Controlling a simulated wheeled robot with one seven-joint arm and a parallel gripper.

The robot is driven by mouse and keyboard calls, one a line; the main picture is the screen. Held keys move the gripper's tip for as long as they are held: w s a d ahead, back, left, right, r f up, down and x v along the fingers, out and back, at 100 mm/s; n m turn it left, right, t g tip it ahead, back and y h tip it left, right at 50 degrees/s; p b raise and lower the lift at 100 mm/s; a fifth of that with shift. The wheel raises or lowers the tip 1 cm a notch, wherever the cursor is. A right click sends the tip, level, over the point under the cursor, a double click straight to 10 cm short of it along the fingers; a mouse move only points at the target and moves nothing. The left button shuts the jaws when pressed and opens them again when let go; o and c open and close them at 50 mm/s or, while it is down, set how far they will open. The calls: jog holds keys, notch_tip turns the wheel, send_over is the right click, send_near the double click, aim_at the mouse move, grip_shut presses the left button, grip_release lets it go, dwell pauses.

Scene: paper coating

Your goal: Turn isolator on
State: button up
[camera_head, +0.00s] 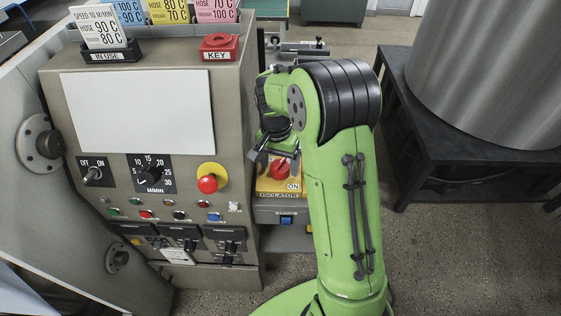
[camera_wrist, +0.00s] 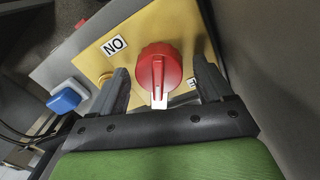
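The red round isolator knob (camera_head: 282,171) sits on a yellow plate (camera_head: 266,186) to the right of the big grey panel. An ON label (camera_head: 293,186) is on the plate. In the wrist view the knob (camera_wrist: 160,68) has a white pointer mark toward the gripper's base. The ON label (camera_wrist: 115,45) is at its upper left; another label (camera_wrist: 191,83) at its right is mostly hidden by a finger. My gripper (camera_wrist: 161,66) is open, with one finger on each side of the knob and gaps showing between. In the head view my gripper (camera_head: 270,158) is partly hidden by my arm.
The grey panel holds a red and yellow stop button (camera_head: 208,183), a dial (camera_head: 151,173) and a red KEY box (camera_head: 219,46). A blue switch (camera_head: 287,220) is below the isolator; it also shows in the wrist view (camera_wrist: 65,100). A dark stand (camera_head: 450,135) is at right.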

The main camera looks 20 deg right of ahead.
aim_at(276, 164)
notch_tip(276, 164, up, 16)
jog(key=p, duration=0.4)
jog(key=shift+w+a+f, duration=0.15)
jog(key=shift+w+a, duration=0.15)
jog(key=shift+a, duration=0.05)
jog(key=shift+d+p, duration=0.15)
jog(key=shift+p, duration=0.25)
